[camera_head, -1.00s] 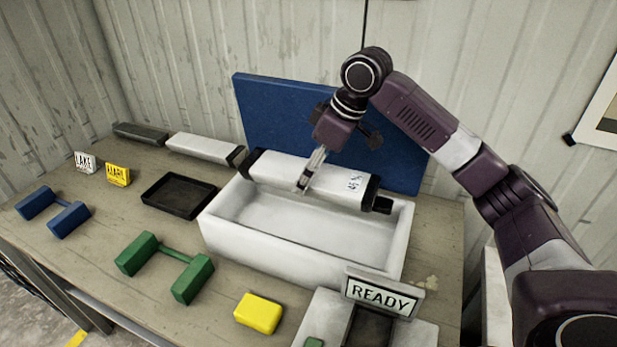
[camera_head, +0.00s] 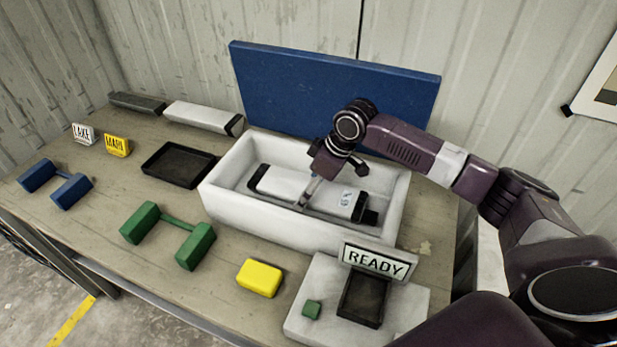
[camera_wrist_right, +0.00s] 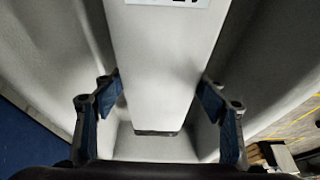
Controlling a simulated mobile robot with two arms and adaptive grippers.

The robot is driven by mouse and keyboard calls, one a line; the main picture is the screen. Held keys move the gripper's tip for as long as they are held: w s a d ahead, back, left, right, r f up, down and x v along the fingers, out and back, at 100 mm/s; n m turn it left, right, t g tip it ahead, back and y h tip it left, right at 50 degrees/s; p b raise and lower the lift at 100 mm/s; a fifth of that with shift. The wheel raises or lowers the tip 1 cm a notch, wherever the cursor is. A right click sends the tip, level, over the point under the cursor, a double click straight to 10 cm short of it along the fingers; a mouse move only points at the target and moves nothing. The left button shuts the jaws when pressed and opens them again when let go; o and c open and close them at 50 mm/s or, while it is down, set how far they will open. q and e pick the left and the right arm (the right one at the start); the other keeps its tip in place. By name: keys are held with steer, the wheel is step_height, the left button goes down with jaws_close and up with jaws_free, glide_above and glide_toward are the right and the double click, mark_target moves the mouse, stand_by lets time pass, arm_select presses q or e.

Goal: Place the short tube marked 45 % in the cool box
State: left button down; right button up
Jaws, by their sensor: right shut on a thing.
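The short white tube (camera_head: 285,184) with black end caps carries a label that looks like 45 %. It lies lengthwise inside the white cool box (camera_head: 225,212), below the rim. Whether it touches the floor of the box I cannot tell. My right gripper (camera_head: 308,200) reaches down into the box and is shut on the tube's middle. In the right wrist view the tube (camera_wrist_right: 165,70) runs between the two blue-padded fingers of the gripper (camera_wrist_right: 165,105), and part of its label shows at the top. My left gripper is not in view.
The blue lid (camera_head: 330,100) stands open behind the box. Another white tube (camera_head: 200,117) and a dark one lie at the back left. A black tray (camera_head: 178,165), a green cradle (camera_head: 165,235), a blue cradle, a yellow block (camera_head: 260,277) and a READY stand (camera_head: 375,262) surround the box.

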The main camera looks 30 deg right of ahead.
mark_target(325, 193)
steer(key=shift+w+f, duration=0.1)
stand_by(0.3)
steer(key=o, duration=2.1)
steer(key=shift+s+f, duration=0.2)
steer(key=b+v, duration=0.1)
steer(key=v, duration=1)
steer(key=shift+b, duration=0.4)
steer(key=shift+s+d+r, duration=0.1)
steer(key=shift+s+r, duration=0.05)
steer(key=shift+r, duration=0.4)
